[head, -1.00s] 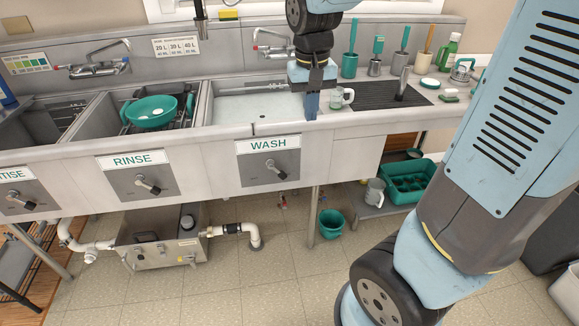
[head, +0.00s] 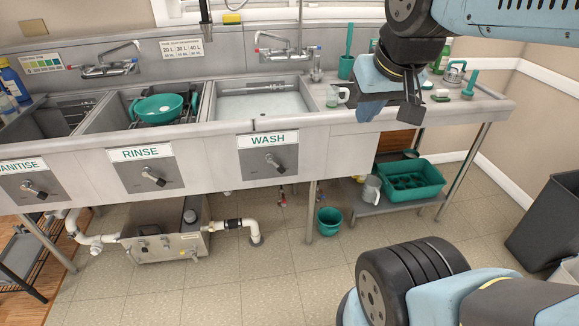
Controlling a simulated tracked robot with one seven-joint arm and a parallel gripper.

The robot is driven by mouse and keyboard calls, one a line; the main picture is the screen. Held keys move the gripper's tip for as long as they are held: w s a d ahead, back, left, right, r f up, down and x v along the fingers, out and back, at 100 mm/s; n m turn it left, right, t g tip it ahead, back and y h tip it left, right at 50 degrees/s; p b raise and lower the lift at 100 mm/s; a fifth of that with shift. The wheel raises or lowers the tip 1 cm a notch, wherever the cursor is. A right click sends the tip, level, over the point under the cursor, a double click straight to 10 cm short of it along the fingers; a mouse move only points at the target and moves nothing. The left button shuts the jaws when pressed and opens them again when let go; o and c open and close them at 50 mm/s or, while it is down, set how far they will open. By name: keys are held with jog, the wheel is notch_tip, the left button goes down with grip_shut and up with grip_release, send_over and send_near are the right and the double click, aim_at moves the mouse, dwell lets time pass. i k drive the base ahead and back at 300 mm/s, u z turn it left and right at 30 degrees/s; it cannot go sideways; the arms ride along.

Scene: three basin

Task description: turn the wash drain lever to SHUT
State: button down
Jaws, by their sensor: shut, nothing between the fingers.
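The wash drain lever (head: 275,163) is a dark handle with a pale tip on a grey plate under the WASH label (head: 267,139), on the front of the wash basin. It slants down to the right. Any position marks on the plate are too small to read. My gripper (head: 369,111) is shut and empty. It appears to the right of the lever and higher in the picture, in front of the right drainboard, apart from the lever. The wash basin (head: 262,101) holds water.
Similar levers sit under RINSE (head: 152,177) and SANITISE (head: 34,190). A green bowl (head: 158,108) is in the rinse basin. Below are a green bucket (head: 329,221) and a green crate (head: 411,181). Floor in front is clear.

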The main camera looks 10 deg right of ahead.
aim_at(280, 169)
jog(key=k, duration=1)
jog(key=z, duration=0.55)
jog(key=i, duration=1.65)
